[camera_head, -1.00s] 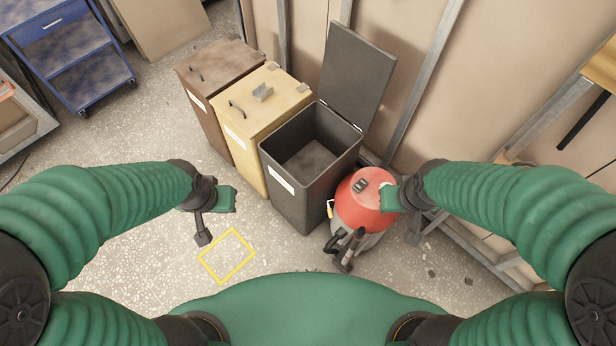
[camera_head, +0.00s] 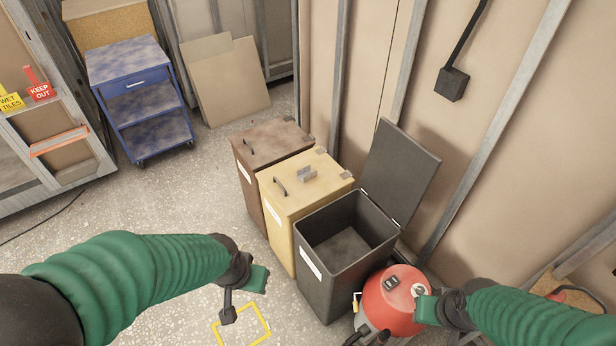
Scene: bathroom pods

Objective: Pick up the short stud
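My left gripper (camera_head: 243,297) is over the floor at the lower left, in front of the bins. Its fingers are apart with nothing between them, and it is well away from the grey piece. My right gripper (camera_head: 428,311) is at the lower right, overlapping the red vacuum in the picture. Only part of its fingers shows clearly.
A brown closed bin (camera_head: 275,143) and a black bin (camera_head: 330,270) with its lid raised flank the cream bin. A red vacuum (camera_head: 388,300) stands close to the black bin. A blue cart (camera_head: 140,95) is at the back left. The left floor (camera_head: 160,195) is mostly clear.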

